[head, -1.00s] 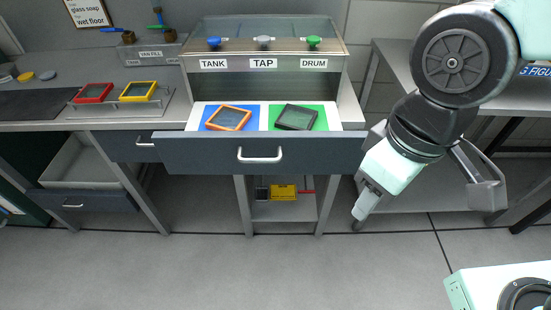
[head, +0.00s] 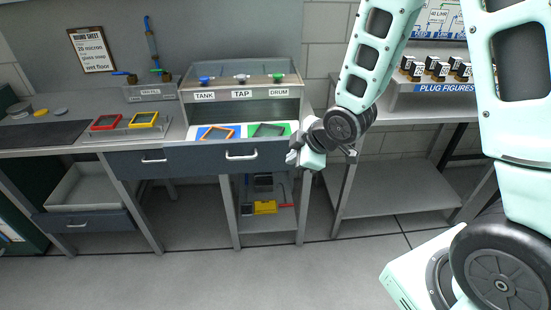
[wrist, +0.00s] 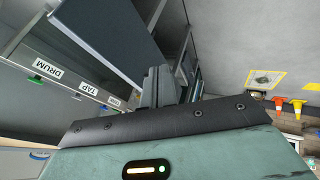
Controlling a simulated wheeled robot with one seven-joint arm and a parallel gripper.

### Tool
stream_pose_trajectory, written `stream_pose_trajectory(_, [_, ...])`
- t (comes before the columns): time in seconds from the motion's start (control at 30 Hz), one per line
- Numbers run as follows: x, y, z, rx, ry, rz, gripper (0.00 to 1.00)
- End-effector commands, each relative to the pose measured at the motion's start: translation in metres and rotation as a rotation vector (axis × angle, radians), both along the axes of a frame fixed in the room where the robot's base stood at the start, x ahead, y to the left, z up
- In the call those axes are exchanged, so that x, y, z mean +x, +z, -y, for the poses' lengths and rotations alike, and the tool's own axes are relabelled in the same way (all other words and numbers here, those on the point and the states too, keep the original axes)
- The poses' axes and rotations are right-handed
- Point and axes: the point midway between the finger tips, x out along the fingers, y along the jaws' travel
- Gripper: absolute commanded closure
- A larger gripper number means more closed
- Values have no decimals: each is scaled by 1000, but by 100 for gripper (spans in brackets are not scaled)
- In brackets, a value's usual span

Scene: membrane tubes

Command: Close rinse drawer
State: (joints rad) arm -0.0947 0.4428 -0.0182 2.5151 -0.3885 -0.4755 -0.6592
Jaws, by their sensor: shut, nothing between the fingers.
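The dark blue-grey drawer (head: 205,158) under the tap shelf stands partly open, with a metal handle (head: 241,155) on its front. I take it as the rinse drawer; no label on it can be read. Inside lie an orange frame (head: 217,133) on a blue area and a dark frame (head: 268,130) on a green area. My gripper (head: 293,157) is shut and empty at the right end of the drawer front; I cannot tell whether it touches.
The shelf labelled TANK, TAP, DRUM (head: 242,94) stands above the drawer. At left, a lower drawer (head: 85,220) stands open below the counter. A grey bench (head: 400,190) stands right of my gripper. The floor in front (head: 210,275) is clear.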

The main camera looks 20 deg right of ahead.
Motion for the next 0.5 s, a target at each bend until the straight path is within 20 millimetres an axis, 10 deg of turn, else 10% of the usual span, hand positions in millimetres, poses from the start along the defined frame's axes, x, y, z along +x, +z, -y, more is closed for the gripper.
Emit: stream_pose_trajectory(0.5, [52, -58, -14, 1, -3, 0, 100])
